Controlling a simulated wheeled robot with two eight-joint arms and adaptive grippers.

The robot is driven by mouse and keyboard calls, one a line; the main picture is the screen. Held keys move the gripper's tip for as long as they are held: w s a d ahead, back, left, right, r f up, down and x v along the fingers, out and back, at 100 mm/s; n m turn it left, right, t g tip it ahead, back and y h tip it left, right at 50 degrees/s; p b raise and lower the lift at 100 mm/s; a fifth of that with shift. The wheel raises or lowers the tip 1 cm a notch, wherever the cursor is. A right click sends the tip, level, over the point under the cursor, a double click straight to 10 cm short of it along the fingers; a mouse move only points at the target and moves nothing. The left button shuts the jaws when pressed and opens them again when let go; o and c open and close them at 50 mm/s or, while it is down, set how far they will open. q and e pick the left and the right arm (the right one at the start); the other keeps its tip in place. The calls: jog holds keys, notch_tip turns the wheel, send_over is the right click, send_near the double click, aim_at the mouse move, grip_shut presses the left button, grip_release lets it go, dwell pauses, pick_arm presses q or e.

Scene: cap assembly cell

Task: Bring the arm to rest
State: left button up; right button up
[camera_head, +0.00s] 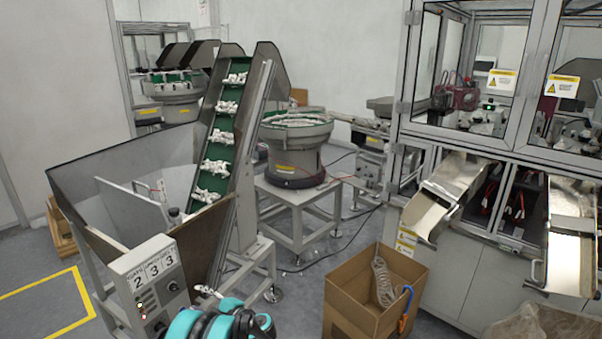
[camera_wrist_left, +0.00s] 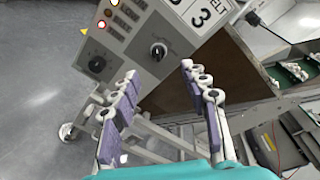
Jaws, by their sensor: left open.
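My left arm, teal and black, comes up from the bottom edge in the head view. Its gripper (camera_head: 208,291) shows only as a small pale tip beside the control box, and most of it is hidden by the arm. In the left wrist view the two purple-padded fingers (camera_wrist_left: 158,75) are spread apart with nothing between them. The grey control box (camera_wrist_left: 148,42) with its black knob and lit buttons lies just beyond the fingertips. My right gripper is not in view.
The control box (camera_head: 145,280) is fixed on the hopper (camera_head: 120,235). A green conveyor (camera_head: 221,135) rises behind it, carrying white parts. An open cardboard box (camera_head: 350,297) stands to the right, and a machine with metal chutes (camera_head: 572,235) further right. Grey floor shows between.

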pick_arm(q)
jog(key=s+d+r+n+h, duration=0.3)
jog(key=s, duration=0.4)
jog(key=s+d+r+n+h, duration=0.3)
jog(key=s+r+h, duration=0.1)
jog(key=s, duration=0.3)
jog(key=s+d+r+n+h, duration=0.3)
jog(key=s, duration=0.5)
jog(key=s+d+f+n+h, duration=0.1)
jog(key=s+d+n+h, duration=0.2)
jog(key=s+d, duration=0.5)
jog(key=shift+s+f+n+h, duration=0.4)
jog(key=shift+s+h, duration=0.4)
jog(key=shift+s, duration=0.4)
jog(key=shift+c, duration=0.2)
